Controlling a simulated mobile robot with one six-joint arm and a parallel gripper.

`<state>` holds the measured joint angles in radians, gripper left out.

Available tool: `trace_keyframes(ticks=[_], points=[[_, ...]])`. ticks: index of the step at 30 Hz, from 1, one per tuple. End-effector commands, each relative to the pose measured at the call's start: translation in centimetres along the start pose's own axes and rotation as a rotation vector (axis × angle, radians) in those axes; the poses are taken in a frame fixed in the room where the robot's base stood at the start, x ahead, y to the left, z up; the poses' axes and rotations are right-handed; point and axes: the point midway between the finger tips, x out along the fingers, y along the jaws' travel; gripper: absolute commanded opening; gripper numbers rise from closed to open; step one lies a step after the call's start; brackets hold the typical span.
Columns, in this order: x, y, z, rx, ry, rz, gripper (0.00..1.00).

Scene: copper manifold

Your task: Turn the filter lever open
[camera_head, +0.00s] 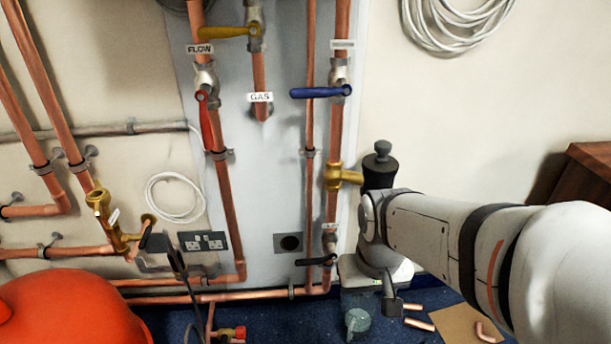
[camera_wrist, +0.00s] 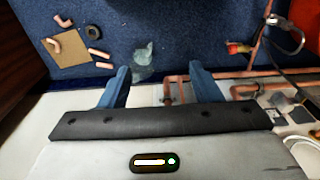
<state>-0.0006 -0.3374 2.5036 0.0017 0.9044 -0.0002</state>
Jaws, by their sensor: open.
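One black lever (camera_head: 316,261) lies roughly horizontal at the foot of the right-hand copper pipe, below a small label I cannot read. I cannot tell which is the filter lever. My gripper (camera_wrist: 161,88) is open, its two blue fingers apart in the wrist view, with nothing held. Copper pipework (camera_wrist: 176,82) shows beyond the gap between them. In the head view my arm covers the lower right.
A blue lever (camera_head: 320,92), red lever (camera_head: 206,122) and yellow lever (camera_head: 225,32) sit higher on the pipes. A red-orange rounded object (camera_head: 70,308) fills the lower left. Loose copper pieces and a cardboard sheet (camera_head: 452,324) lie on the blue floor.

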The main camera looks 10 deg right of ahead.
Motion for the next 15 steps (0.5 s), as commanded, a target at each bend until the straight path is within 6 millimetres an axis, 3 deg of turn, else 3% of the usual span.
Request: trace_keyframes(ticks=[1,2,13,15], points=[[1.37,0.01,0.14,0.000,-0.004,0.000,0.58],[1.47,0.01,0.15,0.000,-0.005,0.000,0.58],[0.88,0.01,0.08,0.000,-0.004,0.000,0.58],[0.88,0.01,0.08,0.000,-0.004,0.000,0.54]])
